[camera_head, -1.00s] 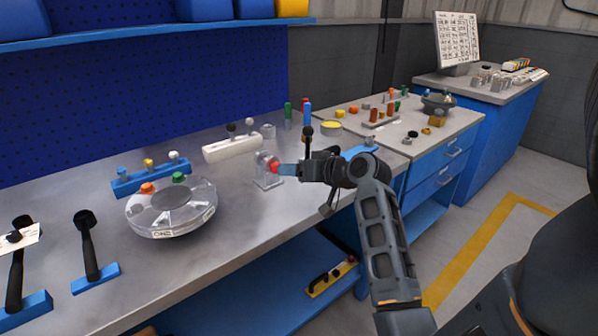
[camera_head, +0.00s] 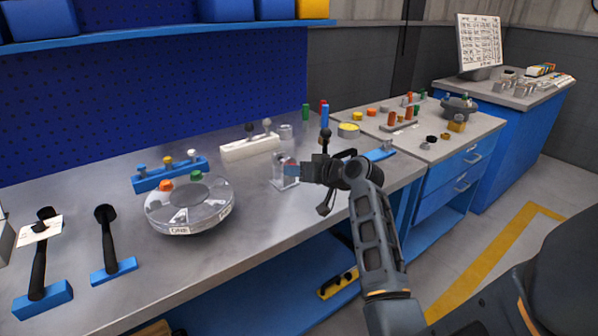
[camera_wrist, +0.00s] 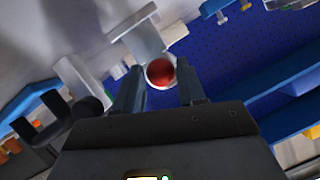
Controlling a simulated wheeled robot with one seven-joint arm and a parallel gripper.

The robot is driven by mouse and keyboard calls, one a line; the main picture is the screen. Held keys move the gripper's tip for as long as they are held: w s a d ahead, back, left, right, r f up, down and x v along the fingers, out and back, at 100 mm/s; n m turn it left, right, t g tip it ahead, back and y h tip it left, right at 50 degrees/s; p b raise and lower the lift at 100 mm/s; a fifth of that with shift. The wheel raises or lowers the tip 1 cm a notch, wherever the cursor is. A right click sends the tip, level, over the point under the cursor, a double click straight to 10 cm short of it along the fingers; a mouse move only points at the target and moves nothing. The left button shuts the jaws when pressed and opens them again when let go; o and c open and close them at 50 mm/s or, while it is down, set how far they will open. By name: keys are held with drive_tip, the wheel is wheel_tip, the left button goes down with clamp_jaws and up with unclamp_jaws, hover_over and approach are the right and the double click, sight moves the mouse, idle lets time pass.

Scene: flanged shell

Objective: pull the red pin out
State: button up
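The red pin shows its round red end in the wrist view (camera_wrist: 160,72), framed by a pale ring on a grey holder (camera_wrist: 143,40). In the head view the holder (camera_head: 286,183) is a small upright block on the grey bench, and the pin is mostly hidden by my fingers. My gripper (camera_head: 290,170) reaches in from the right at the pin's height. In the wrist view my gripper (camera_wrist: 160,88) is open, with one finger on each side of the red end and visible gaps. I cannot tell whether the fingertips reach past it.
A clear round housing (camera_head: 190,207) with orange and green knobs stands left of the holder. A white block (camera_head: 250,149) with knobs is behind. A second bench (camera_head: 440,130) with small parts is at the right.

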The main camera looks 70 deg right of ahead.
clamp_jaws()
drive_tip(key=shift+s+a+p, duration=0.2)
drive_tip(key=shift+s+a, duration=0.7)
drive_tip(key=shift+s, duration=0.6)
drive_tip(key=shift+s+a+p, duration=0.2)
drive_tip(key=shift+s+a, duration=0.75)
drive_tip(key=shift+s, duration=0.55)
drive_tip(key=shift+s+a+p, duration=0.2)
drive_tip(key=shift+s+a, duration=0.7)
drive_tip(key=shift+s, duration=0.6)
